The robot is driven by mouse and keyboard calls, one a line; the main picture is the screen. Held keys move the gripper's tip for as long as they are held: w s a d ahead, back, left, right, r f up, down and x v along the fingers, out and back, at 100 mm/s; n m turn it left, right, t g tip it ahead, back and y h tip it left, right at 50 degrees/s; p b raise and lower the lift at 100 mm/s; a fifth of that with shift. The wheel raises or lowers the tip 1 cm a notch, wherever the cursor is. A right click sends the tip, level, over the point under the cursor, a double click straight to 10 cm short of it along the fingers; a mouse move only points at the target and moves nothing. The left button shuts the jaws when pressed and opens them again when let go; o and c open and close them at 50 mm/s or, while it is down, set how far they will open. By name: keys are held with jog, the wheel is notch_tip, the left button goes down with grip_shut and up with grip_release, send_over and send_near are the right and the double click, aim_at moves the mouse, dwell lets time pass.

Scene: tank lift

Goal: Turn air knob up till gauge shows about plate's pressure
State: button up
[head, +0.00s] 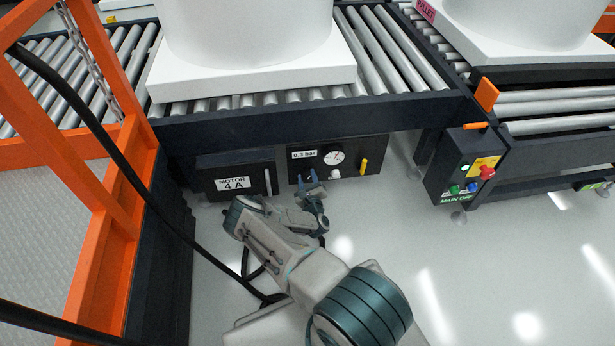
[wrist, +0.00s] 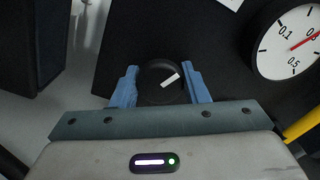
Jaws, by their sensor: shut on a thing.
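My gripper (head: 309,180) reaches the front of the dark air panel (head: 376,152) under the conveyor. In the wrist view its blue fingers (wrist: 160,84) are closed on both sides of the round black air knob (wrist: 152,90). The knob's white mark (wrist: 170,80) points up and right. The white gauge (wrist: 270,45) is cut off by the right edge; its red needle slopes up and right, and 0.1 and 0.5 are legible. The gauge also shows in the head view (head: 334,157), too small to read. The pressure plate (head: 304,154) reads 0.3 bar.
A yellow handle (head: 363,167) and a small white round part (head: 336,173) are right of my gripper. The motor box (head: 233,184), marked 4 A, is to its left. The conveyor rail (head: 300,118) overhangs. A button box (head: 466,164) stands at right.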

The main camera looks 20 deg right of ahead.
jog(key=shift+m, duration=0.4)
jog(key=o, duration=1)
jog(key=shift+s, duration=0.1)
jog(key=p+v, duration=0.4)
jog(key=v, duration=0.9)
jog(key=shift+s+a, duration=0.15)
jog(key=shift+s, duration=0.2)
